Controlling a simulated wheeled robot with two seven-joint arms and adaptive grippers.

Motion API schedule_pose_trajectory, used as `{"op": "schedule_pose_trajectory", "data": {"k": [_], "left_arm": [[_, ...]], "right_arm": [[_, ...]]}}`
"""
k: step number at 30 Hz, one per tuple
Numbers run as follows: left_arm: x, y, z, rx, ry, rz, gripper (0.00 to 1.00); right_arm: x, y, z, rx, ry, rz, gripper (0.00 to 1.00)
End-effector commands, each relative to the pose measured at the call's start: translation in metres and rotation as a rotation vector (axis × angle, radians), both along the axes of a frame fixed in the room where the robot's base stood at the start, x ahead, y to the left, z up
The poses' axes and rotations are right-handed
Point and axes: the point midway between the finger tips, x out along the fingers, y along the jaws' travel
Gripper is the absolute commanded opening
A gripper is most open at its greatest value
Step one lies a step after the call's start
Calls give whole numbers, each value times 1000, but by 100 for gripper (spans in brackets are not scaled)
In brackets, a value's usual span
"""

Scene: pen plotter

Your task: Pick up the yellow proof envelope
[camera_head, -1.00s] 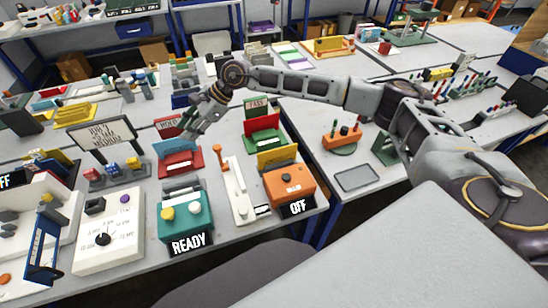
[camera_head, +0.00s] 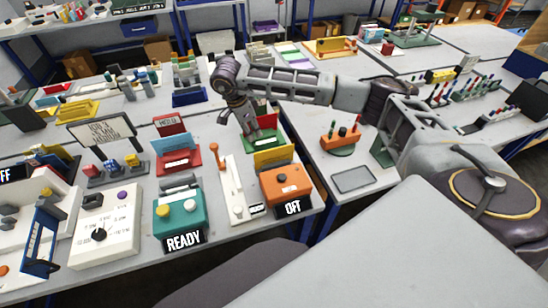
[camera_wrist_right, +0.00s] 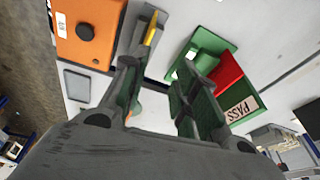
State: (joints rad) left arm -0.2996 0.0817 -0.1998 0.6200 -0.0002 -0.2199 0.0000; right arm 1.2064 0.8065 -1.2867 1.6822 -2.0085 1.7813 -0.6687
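The yellow proof envelope (camera_head: 274,158) stands upright behind the orange box (camera_head: 287,185), in the head view. In the right wrist view it shows nearly edge-on as a thin yellow strip (camera_wrist_right: 151,30) in a grey holder (camera_wrist_right: 141,40) beside the orange box. My right gripper (camera_head: 249,130) hangs just behind and to the left of the envelope, over the front of the green PASS tray. In the wrist view its two fingers (camera_wrist_right: 156,82) are spread with nothing seen between them. The envelope lies beyond the fingertips, apart from them. My left gripper is not in view.
The green tray (camera_wrist_right: 211,48) with its PASS card is close by. The red tray (camera_head: 180,160) and the white lever unit (camera_head: 235,190) stand left of the envelope. A teal READY box (camera_head: 181,218) is at the front. A gap separates this table from the right one.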

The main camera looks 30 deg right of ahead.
Motion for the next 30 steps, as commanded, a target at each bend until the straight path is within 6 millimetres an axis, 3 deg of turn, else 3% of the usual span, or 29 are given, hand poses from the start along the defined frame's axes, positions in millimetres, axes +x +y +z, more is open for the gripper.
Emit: {"op": "schedule_pose_trajectory", "data": {"k": [8,23,30], "left_arm": [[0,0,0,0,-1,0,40],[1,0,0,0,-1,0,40],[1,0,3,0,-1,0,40]], "right_arm": [[-25,-27,10,-135,81,-119,29],[-26,-28,9,-135,70,-154,29],[-27,-34,-6,-135,73,-156,29]]}}
